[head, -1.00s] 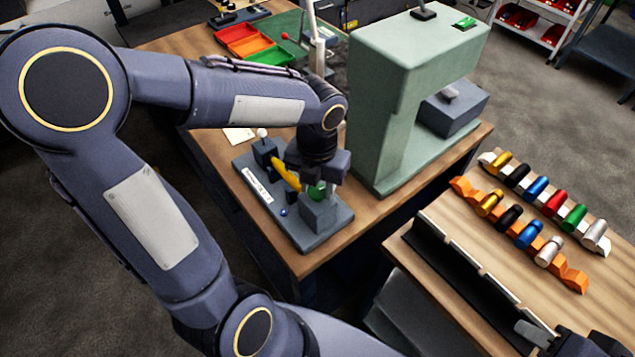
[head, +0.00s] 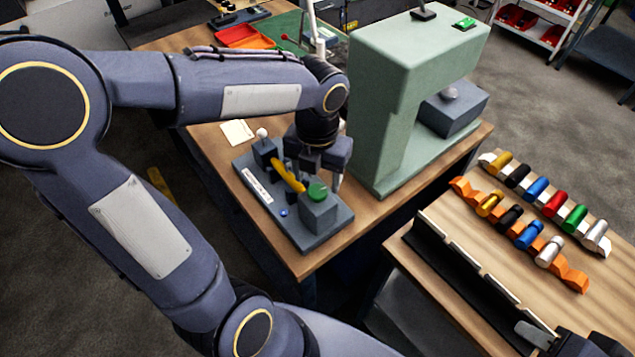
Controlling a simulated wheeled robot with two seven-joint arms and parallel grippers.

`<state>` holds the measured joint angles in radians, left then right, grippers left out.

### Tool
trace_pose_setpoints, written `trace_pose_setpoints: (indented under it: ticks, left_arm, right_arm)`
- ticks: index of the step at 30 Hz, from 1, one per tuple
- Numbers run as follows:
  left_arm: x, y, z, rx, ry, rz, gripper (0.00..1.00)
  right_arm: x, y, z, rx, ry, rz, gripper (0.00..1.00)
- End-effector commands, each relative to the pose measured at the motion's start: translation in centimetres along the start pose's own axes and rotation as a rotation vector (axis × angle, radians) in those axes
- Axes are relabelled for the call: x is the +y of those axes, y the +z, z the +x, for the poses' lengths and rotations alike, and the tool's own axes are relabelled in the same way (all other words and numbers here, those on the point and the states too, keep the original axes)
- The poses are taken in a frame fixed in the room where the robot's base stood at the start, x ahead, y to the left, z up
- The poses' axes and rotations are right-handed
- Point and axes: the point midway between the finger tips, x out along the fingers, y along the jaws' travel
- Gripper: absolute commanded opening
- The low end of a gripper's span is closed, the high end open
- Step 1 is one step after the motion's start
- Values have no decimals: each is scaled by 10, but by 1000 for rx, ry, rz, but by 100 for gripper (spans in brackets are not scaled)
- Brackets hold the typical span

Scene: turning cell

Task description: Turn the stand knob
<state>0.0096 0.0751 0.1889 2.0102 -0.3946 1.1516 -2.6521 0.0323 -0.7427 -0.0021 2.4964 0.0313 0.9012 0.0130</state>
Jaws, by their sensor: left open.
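The stand (head: 310,240) is a grey plate on the wooden bench. It carries a green round knob (head: 317,191) on a grey block, a yellow curved bar (head: 288,175), a white ball on a short stem (head: 262,133) and a small blue button (head: 284,212). I cannot tell which part turns. My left gripper (head: 318,170) points down just behind the green knob and the yellow bar, open and apparently holding nothing. Its far finger is partly hidden. My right gripper (head: 572,342) shows only partly at the bottom right edge; its jaws are unclear.
A tall pale green machine (head: 385,110) stands close to the right of the stand.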

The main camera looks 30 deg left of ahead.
Motion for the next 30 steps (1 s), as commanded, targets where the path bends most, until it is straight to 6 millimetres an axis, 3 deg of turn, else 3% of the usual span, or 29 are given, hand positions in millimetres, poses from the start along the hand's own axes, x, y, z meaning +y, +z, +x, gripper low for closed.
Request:
trace_pose_setpoints:
  ticks: [3, 9, 26, 30]
  left_arm:
    - [0, 0, -21, -5, -1, -1, 59]
    - [0, 0, -42, -2, -1, 1, 59]
    - [0, 0, -44, 0, -1, -2, 59]
    - [2, -6, -44, -12, -16, -119, 59]
  right_arm:
    - [1, 1, 2, 0, 0, 0, 36]
    - [1, 1, 3, 0, 0, 0, 36]
    - [1, 1, 3, 0, 0, 0, 36]
    - [2, 2, 4, 0, 0, 0, 36]
